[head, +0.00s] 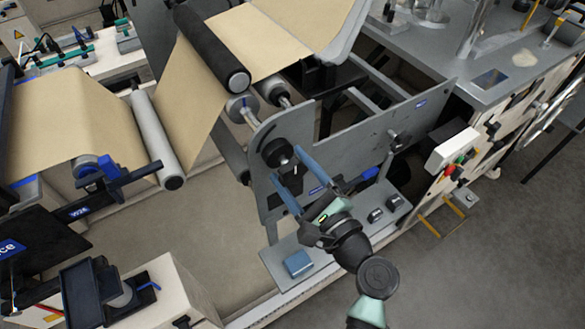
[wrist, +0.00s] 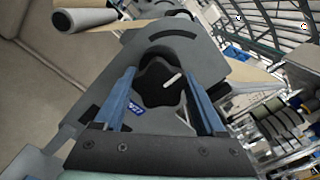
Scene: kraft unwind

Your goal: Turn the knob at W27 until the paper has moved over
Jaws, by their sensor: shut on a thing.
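The black lobed knob (head: 277,152) sits on the grey side plate of the paper machine, and a white pointer mark shows on its face in the wrist view (wrist: 158,88). My gripper (head: 287,164) reaches the knob from the lower right, with its two blue fingers on either side of it. In the wrist view the fingers are shut on the knob. A small blue label beside the knob (wrist: 136,107) is too small to read surely. The brown paper (head: 192,95) runs over the rollers to the upper left of the knob.
A dark roller (head: 212,48) and a pale roller (head: 156,140) carry the paper. A ledge below the plate holds a blue block (head: 298,263) and small dark fittings. A white box with coloured buttons (head: 453,152) stands to the right. Open floor lies at the lower right.

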